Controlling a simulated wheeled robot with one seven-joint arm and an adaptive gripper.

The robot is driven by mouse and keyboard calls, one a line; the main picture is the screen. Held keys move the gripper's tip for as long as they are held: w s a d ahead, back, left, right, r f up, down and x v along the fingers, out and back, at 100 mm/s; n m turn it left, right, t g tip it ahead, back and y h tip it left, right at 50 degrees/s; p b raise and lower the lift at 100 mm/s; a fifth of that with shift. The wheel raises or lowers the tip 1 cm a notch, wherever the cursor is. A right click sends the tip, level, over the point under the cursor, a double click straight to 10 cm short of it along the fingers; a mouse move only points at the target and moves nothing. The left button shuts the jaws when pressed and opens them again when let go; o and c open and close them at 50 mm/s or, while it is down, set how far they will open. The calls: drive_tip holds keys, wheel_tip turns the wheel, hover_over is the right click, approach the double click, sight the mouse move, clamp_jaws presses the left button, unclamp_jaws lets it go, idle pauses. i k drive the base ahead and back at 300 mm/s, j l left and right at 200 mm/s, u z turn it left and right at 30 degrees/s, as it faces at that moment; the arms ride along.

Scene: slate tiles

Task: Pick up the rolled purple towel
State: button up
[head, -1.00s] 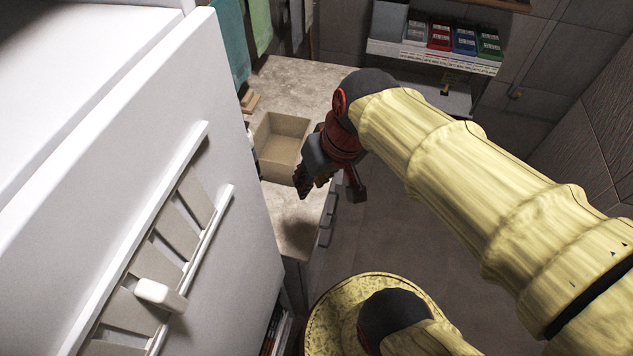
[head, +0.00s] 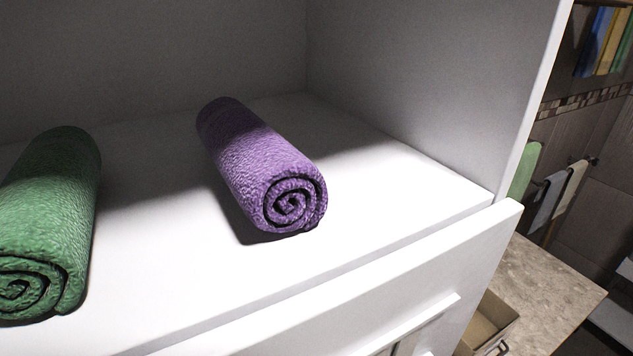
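The rolled purple towel (head: 255,165) lies on a white shelf (head: 150,235) in the head view, left of the middle. Its spiral end faces the front right, and its far end points back toward the rear of the shelf. Nothing touches it. My gripper is not in the head view now.
A rolled green towel (head: 48,215) lies to the left on the same shelf, with bare shelf between the two. A white side wall (head: 430,90) bounds the shelf at right. Below right are a stone-like counter (head: 555,290) and a beige open box (head: 487,325). Hanging towels show at far right.

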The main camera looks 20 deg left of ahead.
sight(277, 187)
drive_tip(key=k+u, duration=0.1)
drive_tip(key=u, duration=0.25)
drive_tip(key=k+u, duration=0.1)
drive_tip(key=u, duration=0.65)
drive_tip(key=j+u, duration=0.1)
drive_tip(key=u, duration=0.35)
drive_tip(key=j+u, duration=0.15)
drive_tip(key=u, duration=0.3)
